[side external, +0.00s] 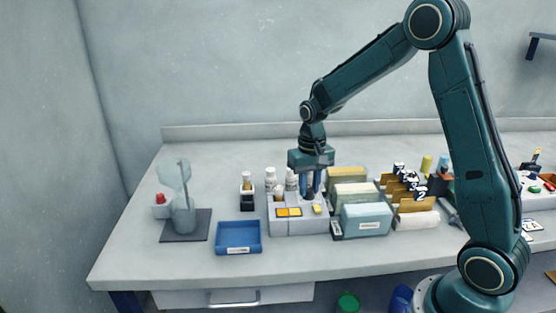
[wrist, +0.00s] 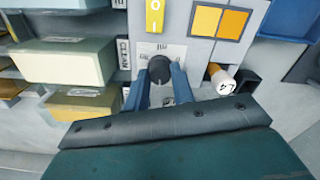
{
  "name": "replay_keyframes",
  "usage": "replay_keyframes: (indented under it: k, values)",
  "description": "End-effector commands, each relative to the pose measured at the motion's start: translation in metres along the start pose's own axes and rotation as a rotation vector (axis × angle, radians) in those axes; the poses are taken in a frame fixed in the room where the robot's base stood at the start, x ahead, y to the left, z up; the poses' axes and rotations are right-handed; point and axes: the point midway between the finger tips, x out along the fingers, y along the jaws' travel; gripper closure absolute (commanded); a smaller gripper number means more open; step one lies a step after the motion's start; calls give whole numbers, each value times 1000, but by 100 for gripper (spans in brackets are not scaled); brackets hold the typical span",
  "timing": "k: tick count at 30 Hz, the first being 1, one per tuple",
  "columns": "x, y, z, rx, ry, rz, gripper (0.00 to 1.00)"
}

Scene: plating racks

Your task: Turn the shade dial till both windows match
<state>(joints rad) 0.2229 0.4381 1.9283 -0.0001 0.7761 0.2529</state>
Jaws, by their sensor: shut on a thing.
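A grey box (side external: 292,226) stands on the bench in the side view, with two small orange windows (side external: 289,211) on its face. The wrist view shows the left window (wrist: 206,20) and the right window (wrist: 232,24) side by side. Both are orange; the right one looks slightly deeper, though the difference is small. The black round shade dial (wrist: 160,68) sits on a pale printed plate. My gripper (wrist: 161,80) points down over the box, its two blue fingers shut on the dial, one on each side. In the side view my gripper (side external: 311,192) hides the dial.
A yellow rocker switch (wrist: 155,18) is close beside the dial. A capped vial (wrist: 222,80) is near the right finger. A blue tray (side external: 239,237) lies left of the box. Pale blocks (side external: 366,220) stand close on its right. A cup (side external: 183,215) is at far left.

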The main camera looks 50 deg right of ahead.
Motion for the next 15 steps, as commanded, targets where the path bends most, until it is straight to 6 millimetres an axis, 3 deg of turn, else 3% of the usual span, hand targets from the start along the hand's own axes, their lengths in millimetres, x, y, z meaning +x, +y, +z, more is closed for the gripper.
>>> replay_keyframes:
  k: [15]
  values:
    - [-2, 0, -1, 49, 5, -1, 98]
